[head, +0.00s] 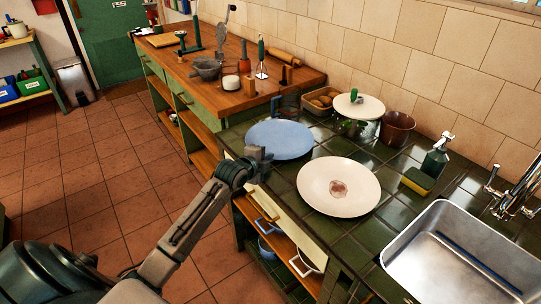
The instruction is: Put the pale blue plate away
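The pale blue plate (282,138) is at the far left end of the dark green tiled counter (335,227), next to the wooden-topped unit. My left gripper (262,156) is at the plate's near left rim, with its fingers overlapping the rim in the head view. The fingers are small and dark, so I cannot tell whether they are open or closed on the rim. I also cannot tell whether the plate is resting flat or slightly raised. My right gripper is not in view.
A larger cream plate (338,187) lies in front of the blue one. A basket (321,101), a brown pot (397,127), a soap bottle (435,158) and a sink (462,255) are on the counter. Open shelves (275,240) with pans are below. The tiled floor (95,175) is clear.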

